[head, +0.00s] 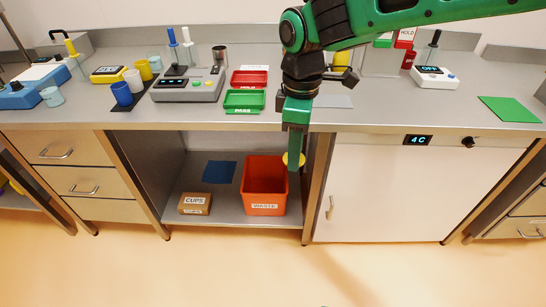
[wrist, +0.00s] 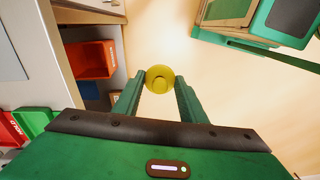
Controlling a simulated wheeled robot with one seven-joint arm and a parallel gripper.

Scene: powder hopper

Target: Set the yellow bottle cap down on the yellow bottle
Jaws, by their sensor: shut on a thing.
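My gripper (head: 294,165) hangs pointing down in front of the counter's open bay in the head view. In the wrist view my gripper (wrist: 160,80) is shut on the round yellow bottle cap (wrist: 160,77), held between the fingertips. In the head view the yellow cap (head: 299,158) shows partly behind the green finger. A yellow cup (head: 145,69) stands on the counter.
An orange waste bin (head: 264,187) and a cardboard cups box (head: 194,204) sit on the lower shelf behind my gripper. A red tray (head: 250,79), green tray (head: 245,101) and grey scale (head: 188,86) are on the counter. The floor in front is clear.

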